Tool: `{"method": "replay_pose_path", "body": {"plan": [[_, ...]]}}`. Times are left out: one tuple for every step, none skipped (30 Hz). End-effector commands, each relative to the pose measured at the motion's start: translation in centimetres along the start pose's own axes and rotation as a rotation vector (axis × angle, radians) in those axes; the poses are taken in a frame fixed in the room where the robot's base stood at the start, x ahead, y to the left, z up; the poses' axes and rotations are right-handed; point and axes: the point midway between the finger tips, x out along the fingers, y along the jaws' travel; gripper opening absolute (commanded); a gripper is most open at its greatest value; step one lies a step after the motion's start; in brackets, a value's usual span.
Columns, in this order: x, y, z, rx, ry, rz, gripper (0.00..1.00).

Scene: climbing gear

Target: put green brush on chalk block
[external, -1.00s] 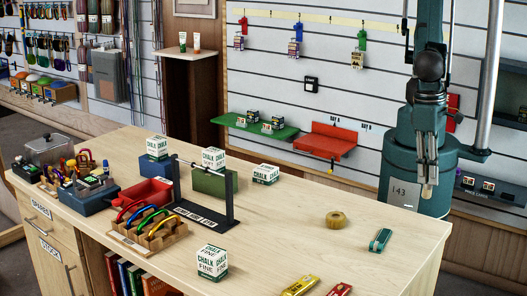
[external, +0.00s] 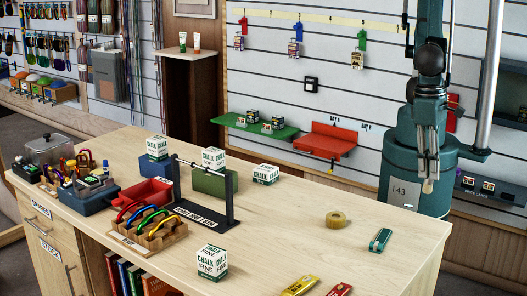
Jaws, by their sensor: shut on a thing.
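My gripper (external: 427,183) is at the right, high over the table's right end or in front of my base. It is shut on a small tan thing, mostly hidden by the fingers; I cannot tell what it is. A small teal-green item (external: 380,240) lies on the table below and left of the gripper, apart from it; it may be the green brush, but is too small to be sure. White and green chalk blocks stand on the table: one at the front (external: 212,262), one behind the black stand (external: 213,159), one low at the back (external: 265,174), one at the back left (external: 157,147).
A tan roll (external: 335,219) lies mid-right. A yellow item (external: 300,286) and a red item (external: 339,289) lie at the front edge. A black bar stand (external: 203,215), a wooden rack (external: 148,236) and a red tray (external: 150,192) fill the left.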

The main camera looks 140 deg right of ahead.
Motion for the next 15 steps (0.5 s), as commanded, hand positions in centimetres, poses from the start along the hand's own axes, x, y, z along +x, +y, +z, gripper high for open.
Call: {"method": "replay_pose_path", "body": {"plan": [[0.00,0.00,0.00,0.000,0.000,0.000,0.02],[0.00,0.00,0.00,0.000,0.000,0.000,0.02],[0.00,0.00,0.00,0.000,0.000,0.000,0.02],[0.00,0.00,0.00,0.000,0.000,0.000,0.02],[0.00,0.00,0.00,0.000,0.000,0.000,0.02],[0.00,0.00,0.00,0.000,0.000,0.000,0.02],[0.00,-0.01,0.00,0.000,0.000,0.000,0.02],[0.00,-0.01,-0.01,0.000,0.000,0.000,0.02],[-0.01,-0.03,-0.04,0.001,0.000,0.000,0.02],[-0.02,-0.07,-0.06,0.003,0.000,0.000,0.02],[-0.03,-0.10,-0.11,0.004,0.000,0.000,0.02],[-0.05,-0.18,-0.18,0.007,0.000,-0.001,0.02],[-0.08,-0.25,-0.26,0.010,0.000,-0.001,0.02],[-0.10,-0.34,-0.36,0.014,0.000,-0.002,0.02],[-0.15,-0.48,-0.53,0.020,0.000,-0.002,0.02]]}}
